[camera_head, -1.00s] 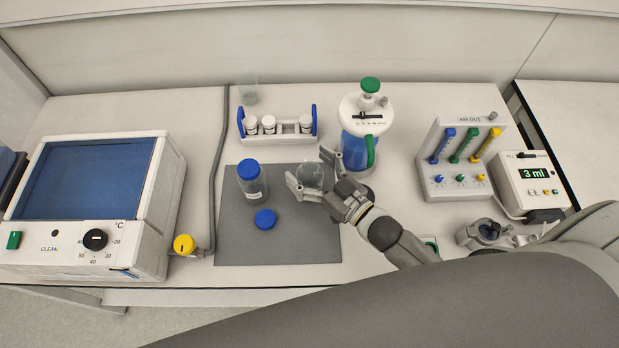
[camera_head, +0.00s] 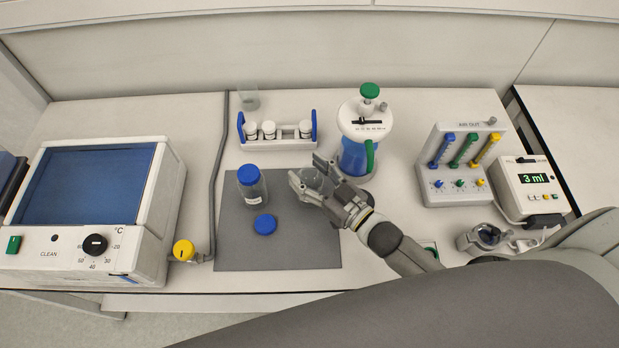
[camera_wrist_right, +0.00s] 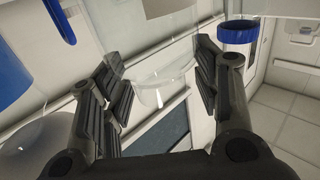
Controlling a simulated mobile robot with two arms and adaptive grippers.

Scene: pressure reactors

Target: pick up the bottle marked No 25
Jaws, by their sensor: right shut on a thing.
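My right gripper (camera_head: 309,172) is shut on a clear, uncapped glass bottle (camera_head: 317,181) over the right part of the grey mat (camera_head: 290,250). The wrist view shows the clear glass (camera_wrist_right: 165,85) between the gripper's black pads (camera_wrist_right: 160,72). No number can be read on this glass. A capped bottle (camera_head: 254,190) with a blue lid and a white label stands on the mat to the left, its label too small to read. A loose blue cap (camera_head: 265,224) lies in front of it. My left gripper is not in view.
A rack (camera_head: 280,142) with white-capped vials stands behind the mat. A blue and white vessel (camera_head: 357,150) with a green knob is close behind my right gripper. A heating bath (camera_head: 150,215) is at left, a gauge block (camera_head: 465,195) at right. The mat's front is clear.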

